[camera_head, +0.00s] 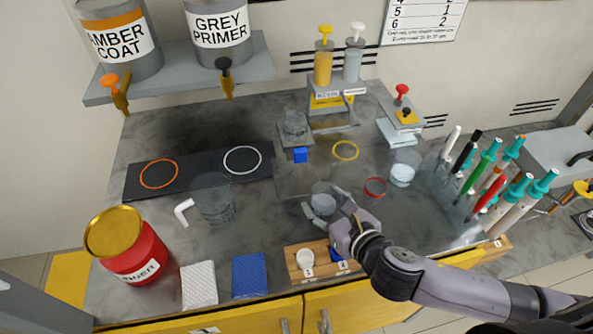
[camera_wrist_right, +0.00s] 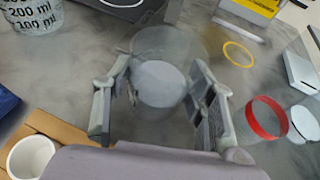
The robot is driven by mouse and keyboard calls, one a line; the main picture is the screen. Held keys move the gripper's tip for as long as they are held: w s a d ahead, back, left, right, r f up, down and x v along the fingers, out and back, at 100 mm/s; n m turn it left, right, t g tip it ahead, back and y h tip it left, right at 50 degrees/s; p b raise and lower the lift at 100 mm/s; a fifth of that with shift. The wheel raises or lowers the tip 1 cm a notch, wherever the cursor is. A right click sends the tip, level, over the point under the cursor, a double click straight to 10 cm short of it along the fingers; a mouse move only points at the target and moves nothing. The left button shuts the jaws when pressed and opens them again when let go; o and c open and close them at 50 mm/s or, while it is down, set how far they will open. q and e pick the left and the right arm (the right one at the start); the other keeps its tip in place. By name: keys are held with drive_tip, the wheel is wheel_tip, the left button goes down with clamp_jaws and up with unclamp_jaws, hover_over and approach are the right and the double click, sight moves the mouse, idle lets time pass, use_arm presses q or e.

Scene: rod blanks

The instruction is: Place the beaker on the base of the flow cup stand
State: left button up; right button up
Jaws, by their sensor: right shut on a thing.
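A clear glass beaker (camera_head: 323,203) with a pale grey bottom or content is between the fingers of my right gripper (camera_head: 328,212). In the right wrist view the beaker (camera_wrist_right: 160,83) is upright, and the gripper (camera_wrist_right: 160,112) has a finger on each side, shut on it. I cannot tell whether it touches the bench. What looks like the flow cup stand (camera_head: 295,138) is behind and slightly left of the beaker, with a clear cup on top and a blue part at its front. A flat grey base seems to extend in front of it. My left gripper is not in view.
A larger graduated beaker (camera_head: 213,203) stands left, near a white bent piece (camera_head: 183,211). A red ring (camera_head: 375,187), a yellow ring (camera_head: 345,150) and another clear vessel (camera_head: 402,174) are at right. A wooden holder (camera_head: 293,265) with a white cup lies in front.

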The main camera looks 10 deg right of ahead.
sight(318, 187)
drive_tip(key=w, duration=0.2)
drive_tip(key=w+a+p, duration=0.1)
drive_tip(key=w, duration=0.2)
drive_tip(key=w+a, duration=0.1)
drive_tip(key=w, duration=0.4)
drive_tip(key=w+a, duration=0.1)
drive_tip(key=w, duration=0.2)
drive_tip(key=shift+a+p, duration=0.2)
drive_tip(key=shift+p, duration=0.2)
drive_tip(key=shift+s+f, duration=0.1)
drive_tip(key=shift+f, duration=0.6)
drive_tip(key=shift+s, duration=0.1)
drive_tip(key=o, duration=1.3)
drive_tip(key=shift+f, duration=0.15)
drive_tip(key=v, duration=1.2)
drive_tip(key=shift+r, duration=0.25)
